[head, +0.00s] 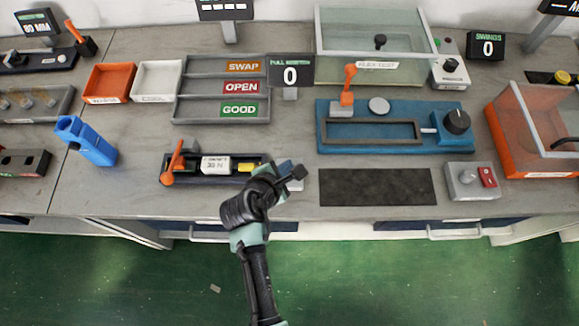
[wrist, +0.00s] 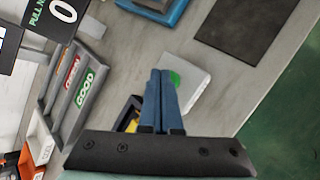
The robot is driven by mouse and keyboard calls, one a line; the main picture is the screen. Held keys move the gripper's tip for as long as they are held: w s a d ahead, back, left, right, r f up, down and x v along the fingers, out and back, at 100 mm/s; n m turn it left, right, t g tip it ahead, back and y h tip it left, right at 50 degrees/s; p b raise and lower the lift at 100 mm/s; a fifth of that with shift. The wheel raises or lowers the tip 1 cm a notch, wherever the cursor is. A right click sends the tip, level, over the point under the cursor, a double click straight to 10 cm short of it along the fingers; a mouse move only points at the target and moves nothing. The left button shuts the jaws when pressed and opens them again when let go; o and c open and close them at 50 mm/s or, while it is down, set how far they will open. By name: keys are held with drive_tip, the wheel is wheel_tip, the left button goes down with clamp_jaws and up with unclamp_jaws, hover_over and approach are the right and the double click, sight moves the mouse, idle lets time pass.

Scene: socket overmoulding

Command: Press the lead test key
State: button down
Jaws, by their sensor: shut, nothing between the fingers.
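A small light grey box (wrist: 193,83) with a green key (wrist: 175,78) on top shows in the wrist view, partly hidden behind my fingers. I take it for the lead test key, though I can read no label on it. In the head view the box (head: 297,183) sits at the right end of the black pull fixture, mostly behind my gripper. My gripper (head: 296,172) is shut and empty above it. In the wrist view the blue-grey fingertips (wrist: 160,72) lie together beside the green key. I cannot tell whether they touch it.
The black fixture (head: 257,159) with an orange lever (head: 174,160) lies just left of my gripper. A dark mat (head: 377,187) and a grey box with a red switch (head: 472,181) are to the right. The pull counter (head: 290,74) reads 0.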

drive_tip(key=shift+f, duration=0.45)
idle(0.5)
drive_tip(key=shift+r, duration=0.15)
drive_tip(key=shift+r+p, duration=0.8)
drive_tip(key=shift+p, duration=0.1)
wheel_tip(320, 180, up, 5)
drive_tip(key=p, duration=0.5)
idle(0.6)
